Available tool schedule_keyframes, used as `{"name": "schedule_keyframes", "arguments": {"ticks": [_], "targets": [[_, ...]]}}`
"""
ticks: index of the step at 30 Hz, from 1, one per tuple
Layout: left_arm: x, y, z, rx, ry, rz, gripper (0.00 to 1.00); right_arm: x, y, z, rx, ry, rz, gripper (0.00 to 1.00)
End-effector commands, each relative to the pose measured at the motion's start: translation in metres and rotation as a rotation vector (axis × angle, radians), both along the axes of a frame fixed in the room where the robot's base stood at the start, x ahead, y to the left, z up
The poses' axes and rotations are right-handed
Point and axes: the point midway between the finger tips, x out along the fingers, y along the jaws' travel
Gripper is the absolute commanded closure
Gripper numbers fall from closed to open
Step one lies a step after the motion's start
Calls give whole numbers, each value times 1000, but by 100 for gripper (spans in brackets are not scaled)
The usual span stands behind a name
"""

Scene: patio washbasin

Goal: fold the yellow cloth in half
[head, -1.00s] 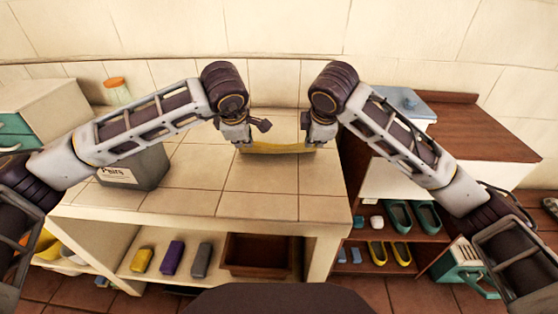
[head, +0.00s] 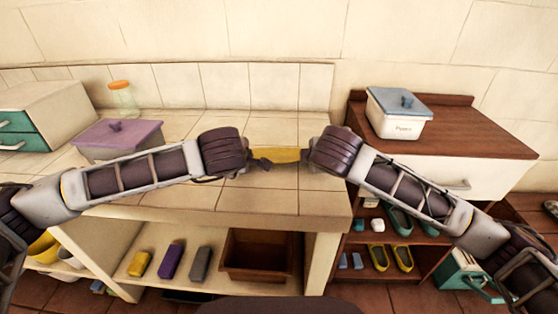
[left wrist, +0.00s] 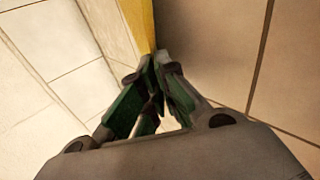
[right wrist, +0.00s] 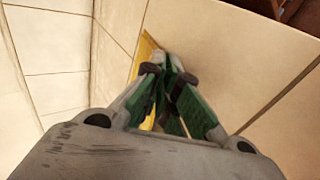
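The yellow cloth (head: 279,155) shows as a narrow strip between my two wrists over the tiled counter; much of it is hidden by my arms. In the left wrist view the fingers of my left gripper (left wrist: 157,62) meet at the end of the yellow cloth (left wrist: 139,20) and are shut on it. In the right wrist view the fingers of my right gripper (right wrist: 165,62) are also together, at the edge of the cloth (right wrist: 143,52). Whether the cloth touches the counter cannot be told.
The tiled counter (head: 270,203) is clear in front of my wrists. A purple-lidded box (head: 117,136) and an orange-lidded jar (head: 123,98) stand left. A blue-lidded white box (head: 399,114) stands on the wooden cabinet at right. The tiled wall (head: 270,86) rises behind.

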Motion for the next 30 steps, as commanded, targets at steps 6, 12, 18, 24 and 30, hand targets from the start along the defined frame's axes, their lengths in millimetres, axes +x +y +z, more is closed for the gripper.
{"name": "schedule_keyframes", "arguments": {"ticks": [6,12,18,24,30], "targets": [[-1,0,-6,0,-55,0,100,-1,-1,-6,-2,-53,0,100],[-1,0,-8,-1,-76,2,100,-1,-1,-8,-1,-75,0,100],[-1,0,-7,-2,-79,1,100,-1,0,-8,-1,-77,0,100],[-1,0,-7,-2,-79,1,85,-1,0,-8,-1,-77,0,86],[-1,0,-7,-2,-78,1,61,-1,0,-7,-1,-77,0,61]]}}
